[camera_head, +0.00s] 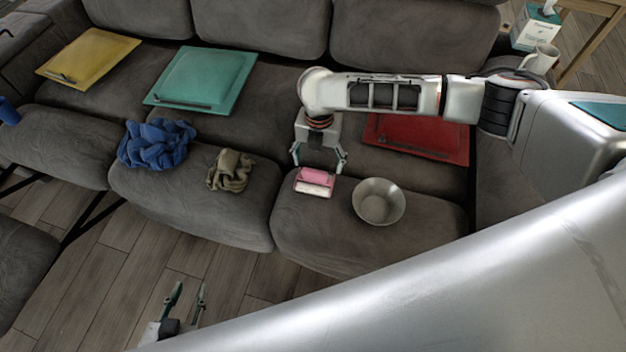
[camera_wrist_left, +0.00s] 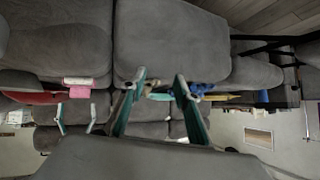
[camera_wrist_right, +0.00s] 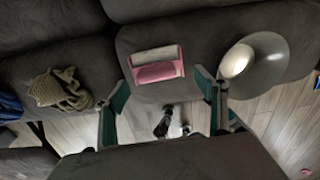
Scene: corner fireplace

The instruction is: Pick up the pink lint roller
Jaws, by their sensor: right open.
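The pink lint roller (camera_head: 315,180) lies on the front of the right sofa seat, its pink handle side toward the back and its white roller toward the front. It also shows in the right wrist view (camera_wrist_right: 157,64) and in the left wrist view (camera_wrist_left: 78,86). My right gripper (camera_head: 319,164) is open just above and behind the roller, pointing down, with its fingers on either side. In the right wrist view the roller lies between and beyond the fingertips. My left gripper (camera_head: 187,294) is open and empty, low over the floor in front of the sofa.
A metal bowl (camera_head: 379,202) stands close right of the roller. An olive cloth (camera_head: 231,171) and a blue cloth (camera_head: 156,144) lie to the left. Red (camera_head: 420,137), teal (camera_head: 203,77) and yellow (camera_head: 89,58) flat items lie farther back on the sofa.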

